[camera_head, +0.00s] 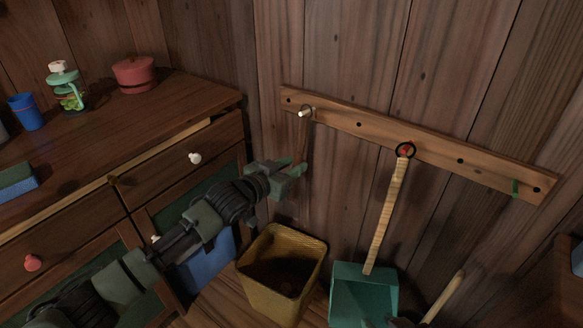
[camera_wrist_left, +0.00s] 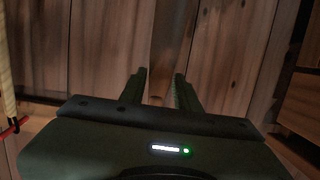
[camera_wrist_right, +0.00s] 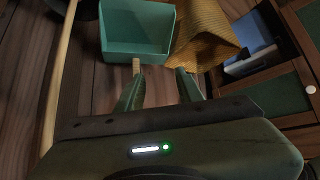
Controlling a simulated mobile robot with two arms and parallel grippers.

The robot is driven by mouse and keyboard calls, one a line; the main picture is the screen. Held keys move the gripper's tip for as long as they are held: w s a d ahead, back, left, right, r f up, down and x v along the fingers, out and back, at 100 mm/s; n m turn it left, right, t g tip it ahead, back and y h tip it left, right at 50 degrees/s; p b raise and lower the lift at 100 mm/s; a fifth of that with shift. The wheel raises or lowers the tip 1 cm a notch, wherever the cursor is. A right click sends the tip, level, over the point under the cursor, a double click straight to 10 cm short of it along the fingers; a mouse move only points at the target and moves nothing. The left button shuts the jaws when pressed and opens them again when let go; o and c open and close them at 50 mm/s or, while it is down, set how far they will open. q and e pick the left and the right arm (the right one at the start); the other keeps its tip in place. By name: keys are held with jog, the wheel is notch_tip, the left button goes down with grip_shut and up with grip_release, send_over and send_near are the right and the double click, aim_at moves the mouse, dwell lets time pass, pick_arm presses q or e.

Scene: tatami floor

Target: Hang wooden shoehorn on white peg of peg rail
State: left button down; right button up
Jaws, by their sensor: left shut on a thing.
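The wooden shoehorn (camera_head: 302,143) hangs down from a dark loop (camera_head: 308,109) at its upper end. The loop overlaps the white peg (camera_head: 303,114) at the left end of the peg rail (camera_head: 345,121); I cannot tell whether it is around the peg or just in front of it. My left gripper (camera_head: 298,169) is shut on the shoehorn's lower part, below the rail. The left wrist view shows the shoehorn (camera_wrist_left: 165,50) upright between the fingers (camera_wrist_left: 160,88). My right gripper (camera_wrist_right: 160,88) is open, low near the dustpan.
A teal dustpan (camera_head: 363,292) hangs by a ring from the red peg (camera_head: 405,151). A green peg (camera_head: 515,187) is at the rail's right. A yellow basket (camera_head: 257,284) stands below. A cabinet (camera_head: 185,100) on the left carries a red pot (camera_head: 134,76) and a blue cup (camera_head: 26,112).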

pick_arm(q)
jog(key=shift+w+d+f, duration=0.3)
jog(key=shift+w+d, duration=0.1)
jog(key=shift+w, duration=0.1)
jog(key=shift+f, duration=0.15)
pick_arm(e)
jog(key=shift+w+a+r+t, duration=0.2)
jog(key=shift+w+r+t, duration=0.25)
jog(key=shift+w, duration=0.25)
jog(key=shift+r, duration=0.1)
